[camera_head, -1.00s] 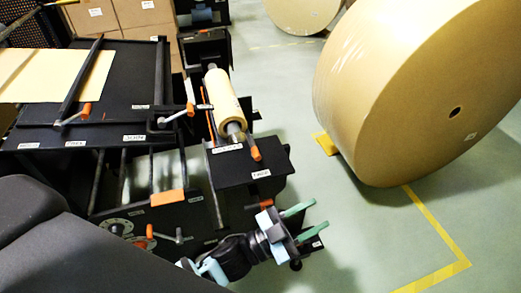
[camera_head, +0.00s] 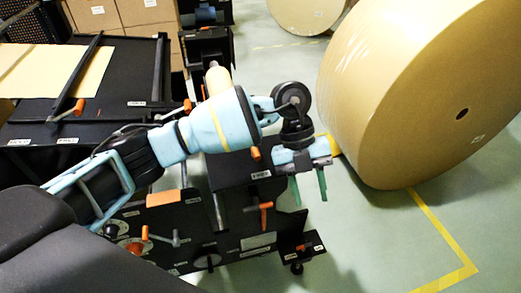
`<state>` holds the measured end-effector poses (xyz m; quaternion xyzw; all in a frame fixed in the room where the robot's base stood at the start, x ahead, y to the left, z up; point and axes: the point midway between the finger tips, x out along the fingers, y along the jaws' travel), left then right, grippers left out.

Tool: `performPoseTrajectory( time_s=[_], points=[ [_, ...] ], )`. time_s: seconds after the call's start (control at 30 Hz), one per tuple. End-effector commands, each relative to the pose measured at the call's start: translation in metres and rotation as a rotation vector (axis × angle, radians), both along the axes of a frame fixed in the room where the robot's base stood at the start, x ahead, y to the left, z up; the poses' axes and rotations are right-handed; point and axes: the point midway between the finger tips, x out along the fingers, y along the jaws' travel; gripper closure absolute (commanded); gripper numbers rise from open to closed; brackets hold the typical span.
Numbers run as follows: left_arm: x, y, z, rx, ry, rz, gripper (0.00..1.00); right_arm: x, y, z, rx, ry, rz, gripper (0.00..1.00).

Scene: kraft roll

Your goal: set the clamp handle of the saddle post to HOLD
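An orange-ended handle (camera_head: 266,206) stands on the black machine frame near its front right corner. I cannot tell for certain that it is the saddle post's clamp handle. The small labels around it are too blurred to read, so I cannot make out HOLD. My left gripper (camera_head: 310,199) has two green fingers apart with nothing between them. It points down, to the right of and slightly above the handle in the picture, without visible contact. My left arm crosses the view and hides much of the machine's middle. My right gripper is not in view.
A huge kraft roll (camera_head: 410,95) stands on the floor close to the right of my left gripper. A dark table (camera_head: 130,85) with kraft sheet (camera_head: 85,70) is at left. Other orange handles (camera_head: 164,198) sit on the machine. Floor is clear at lower right.

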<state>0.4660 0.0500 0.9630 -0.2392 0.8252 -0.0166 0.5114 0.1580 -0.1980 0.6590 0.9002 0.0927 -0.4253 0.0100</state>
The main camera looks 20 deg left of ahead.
Motion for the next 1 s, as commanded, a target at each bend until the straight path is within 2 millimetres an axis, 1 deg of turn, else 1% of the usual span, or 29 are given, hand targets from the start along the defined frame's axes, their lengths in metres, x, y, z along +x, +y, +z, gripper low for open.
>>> performPoseTrajectory(
  time_s=[0.03,0.1,0.2,0.3,0.4,0.5,0.67,0.77,0.9,1.0],
  points=[
    [0.017,0.020,0.009,0.116,-0.044,0.025,0.61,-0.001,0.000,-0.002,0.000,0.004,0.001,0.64],
    [0.035,0.048,0.022,0.268,-0.090,0.071,0.61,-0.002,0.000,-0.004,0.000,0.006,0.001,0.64],
    [0.055,0.083,0.044,0.449,-0.147,0.148,0.61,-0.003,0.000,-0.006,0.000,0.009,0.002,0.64],
    [0.068,0.107,0.063,0.573,-0.187,0.212,0.61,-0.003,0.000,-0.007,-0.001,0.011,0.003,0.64],
    [0.074,0.122,0.076,0.643,-0.208,0.256,0.61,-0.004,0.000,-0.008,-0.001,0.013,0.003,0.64],
    [0.076,0.127,0.080,0.669,-0.217,0.273,0.61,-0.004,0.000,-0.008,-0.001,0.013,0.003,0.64],
    [0.075,0.127,0.078,0.670,-0.216,0.273,0.61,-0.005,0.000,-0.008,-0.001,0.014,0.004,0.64],
    [0.074,0.128,0.071,0.667,-0.214,0.271,0.61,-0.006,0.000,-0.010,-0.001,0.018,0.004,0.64],
    [0.071,0.131,0.051,0.666,-0.210,0.269,0.61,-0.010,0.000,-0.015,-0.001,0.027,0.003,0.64],
    [0.070,0.133,0.038,0.668,-0.214,0.270,0.61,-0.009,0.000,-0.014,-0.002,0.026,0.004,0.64]
  ],
)
